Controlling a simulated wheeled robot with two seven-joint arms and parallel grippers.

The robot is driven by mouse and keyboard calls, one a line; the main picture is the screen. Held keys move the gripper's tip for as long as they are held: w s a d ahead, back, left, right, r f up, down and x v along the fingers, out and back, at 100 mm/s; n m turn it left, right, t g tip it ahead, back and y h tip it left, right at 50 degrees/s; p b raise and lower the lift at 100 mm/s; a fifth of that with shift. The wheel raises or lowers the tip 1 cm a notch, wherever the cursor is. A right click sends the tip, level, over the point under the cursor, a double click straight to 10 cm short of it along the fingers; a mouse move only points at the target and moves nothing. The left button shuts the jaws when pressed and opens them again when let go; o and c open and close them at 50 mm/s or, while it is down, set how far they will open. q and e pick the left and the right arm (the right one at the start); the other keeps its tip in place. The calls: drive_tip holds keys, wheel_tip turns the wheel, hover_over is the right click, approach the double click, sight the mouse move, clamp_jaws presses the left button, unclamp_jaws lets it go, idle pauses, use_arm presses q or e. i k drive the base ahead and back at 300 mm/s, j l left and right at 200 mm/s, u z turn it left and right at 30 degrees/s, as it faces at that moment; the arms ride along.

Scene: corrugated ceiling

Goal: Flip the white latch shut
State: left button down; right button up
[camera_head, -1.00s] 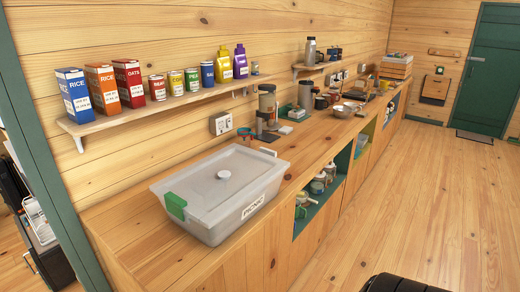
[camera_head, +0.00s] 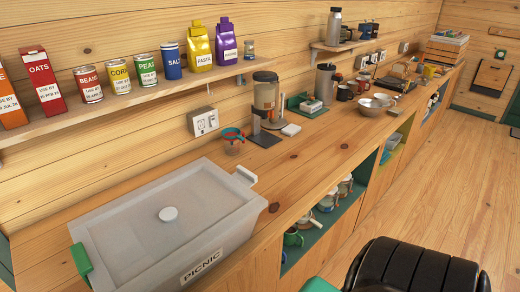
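A translucent grey-white box (camera_head: 160,225) labelled "PICNIC" stands on the wooden counter at the lower left, with its lid on. The white latch (camera_head: 246,175) is at the box's far right end. It sticks up and outward from the lid's edge rather than lying flat on the wall. A green latch (camera_head: 81,260) is at the opposite, left end and hangs down against the side. Neither of my grippers is in view.
A red-and-blue cup (camera_head: 232,140) stands just behind the white latch. A coffee maker (camera_head: 266,105) is farther along. A shelf (camera_head: 130,98) with cans and boxes runs above. The counter right of the latch is bare.

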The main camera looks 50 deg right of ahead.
sight(244, 176)
drive_tip(key=l+u, duration=0.3)
drive_tip(key=l, duration=2.3)
